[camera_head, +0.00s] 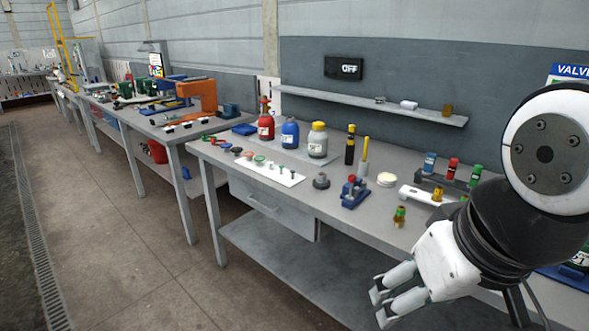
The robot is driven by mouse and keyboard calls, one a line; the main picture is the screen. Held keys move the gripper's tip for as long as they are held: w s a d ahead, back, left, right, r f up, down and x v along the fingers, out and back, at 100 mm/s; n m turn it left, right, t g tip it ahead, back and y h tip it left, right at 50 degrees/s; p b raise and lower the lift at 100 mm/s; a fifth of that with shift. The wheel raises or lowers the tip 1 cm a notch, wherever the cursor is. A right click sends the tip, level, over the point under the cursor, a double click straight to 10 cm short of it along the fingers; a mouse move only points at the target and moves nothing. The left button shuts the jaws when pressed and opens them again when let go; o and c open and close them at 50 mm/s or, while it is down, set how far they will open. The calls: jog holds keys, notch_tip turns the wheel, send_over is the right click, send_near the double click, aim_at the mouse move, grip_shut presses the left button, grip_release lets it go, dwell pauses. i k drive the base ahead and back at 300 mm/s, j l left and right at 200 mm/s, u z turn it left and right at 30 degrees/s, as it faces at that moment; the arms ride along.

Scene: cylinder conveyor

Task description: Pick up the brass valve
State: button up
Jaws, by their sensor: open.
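A small brass-coloured fitting with a green band (399,217), which looks like the brass valve, stands upright near the front edge of the grey workbench (330,200). Another small brass-yellow piece (437,193) stands at the white bracket behind it and to the right. My gripper (381,305) is open and empty at the lower right. It is in front of the bench edge, below the fitting in the picture and apart from it. My arm hides the right part of the bench.
A blue clamp-like device (354,192) stands left of the fitting, and a dark rack with coloured pieces (452,172) behind it. Red (266,126), blue (290,134) and white (318,143) bottles stand farther back. A wall shelf (360,103) runs above. Floor at left is clear.

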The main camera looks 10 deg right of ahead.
aim_at(399, 219)
jog(key=z, duration=0.5)
jog(key=i+l+z, duration=0.15)
jog(key=i, duration=0.25)
jog(key=i+l+z, duration=0.15)
jog(key=i+l, duration=0.2)
jog(key=i+l+z, duration=0.15)
jog(key=i, duration=0.35)
